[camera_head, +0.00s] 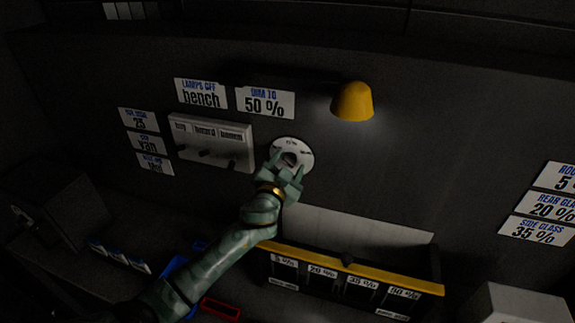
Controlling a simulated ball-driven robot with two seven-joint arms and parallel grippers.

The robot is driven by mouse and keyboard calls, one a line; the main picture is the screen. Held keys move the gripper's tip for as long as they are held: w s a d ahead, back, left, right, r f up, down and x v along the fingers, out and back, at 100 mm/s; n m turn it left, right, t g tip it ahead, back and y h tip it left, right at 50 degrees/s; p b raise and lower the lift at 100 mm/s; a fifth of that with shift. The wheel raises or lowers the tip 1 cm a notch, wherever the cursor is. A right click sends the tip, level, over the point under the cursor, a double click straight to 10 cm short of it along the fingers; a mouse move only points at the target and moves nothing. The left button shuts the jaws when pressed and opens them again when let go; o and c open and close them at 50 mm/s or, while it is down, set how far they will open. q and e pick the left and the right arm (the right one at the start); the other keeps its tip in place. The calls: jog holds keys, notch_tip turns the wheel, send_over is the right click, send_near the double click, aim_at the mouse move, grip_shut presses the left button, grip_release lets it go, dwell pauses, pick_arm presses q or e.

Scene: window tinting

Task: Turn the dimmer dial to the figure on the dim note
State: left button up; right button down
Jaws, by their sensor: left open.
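The dimmer dial (306,155) is a round pale disc on the dark wall panel, partly hidden by my left gripper. My left gripper (289,160) is open, its fingers in front of the dial's middle. I cannot tell whether they touch the knob. Small marks show on the dial's upper rim, too small to read. The dim note (265,102) above the dial reads "DIM TO 50 %". My right gripper is not in view.
A switch panel (212,142) with several levers sits left of the dial, below a "LAMPS OFF bench" note (201,93). A yellow lamp (353,101) juts out at upper right. A yellow-edged rack (346,268) with percentage labels stands below. The wall right of the dial is clear.

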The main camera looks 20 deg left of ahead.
pick_arm(q)
jog(key=c, duration=1)
